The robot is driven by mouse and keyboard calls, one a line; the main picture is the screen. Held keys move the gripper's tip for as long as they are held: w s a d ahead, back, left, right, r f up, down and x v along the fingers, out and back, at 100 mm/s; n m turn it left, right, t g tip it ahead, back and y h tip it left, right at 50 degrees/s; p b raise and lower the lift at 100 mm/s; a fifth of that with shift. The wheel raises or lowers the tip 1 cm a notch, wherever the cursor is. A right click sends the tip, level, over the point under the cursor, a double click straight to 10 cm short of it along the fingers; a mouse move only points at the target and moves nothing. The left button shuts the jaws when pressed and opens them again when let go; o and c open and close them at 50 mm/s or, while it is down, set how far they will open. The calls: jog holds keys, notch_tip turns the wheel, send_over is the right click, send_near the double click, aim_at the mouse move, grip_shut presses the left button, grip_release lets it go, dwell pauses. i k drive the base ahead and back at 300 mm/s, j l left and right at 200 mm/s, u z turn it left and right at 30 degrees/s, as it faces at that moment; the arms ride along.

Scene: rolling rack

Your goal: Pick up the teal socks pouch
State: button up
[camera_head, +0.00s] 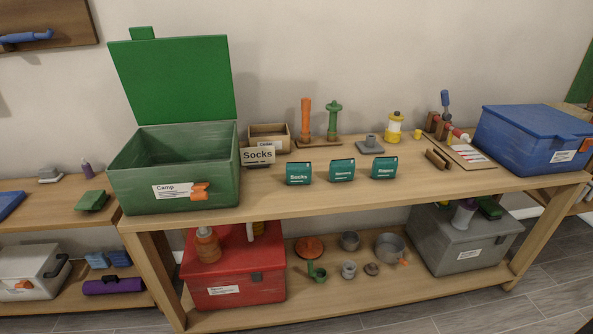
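The teal socks pouch (299,174) stands upright near the front edge of the wooden table's top. It is the leftmost of three similar teal pouches, and its white label reads "Socks". A second teal pouch (342,170) and a third teal pouch (384,167) stand to its right, with labels too small to read surely. A grey sign reading "Socks" (258,155) stands behind and left of the socks pouch. My gripper is not in view.
An open green box (135,190) labelled "Camp" stands left of the pouches. A small wooden bin (284,143), orange and green posts and a yellow-white lantern (394,127) stand behind. A blue box (520,145) is at right. The tabletop before the pouches is clear.

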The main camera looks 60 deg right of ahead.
aim_at(295, 172)
jog(key=k, duration=0.35)
jog(key=k+l+z, duration=0.1)
jog(key=k+z, duration=0.3)
jog(key=k+l+z, duration=0.2)
jog(key=k+z, duration=0.15)
jog(key=k, duration=0.15)
jog(key=i+z, duration=0.4)
jog(key=i+j+z, duration=0.2)
jog(key=i+z, duration=0.2)
jog(key=i, duration=0.2)
jog(key=i+j, duration=0.1)
jog(key=i, duration=0.35)
jog(key=i+j, duration=0.1)
jog(key=i, duration=0.3)
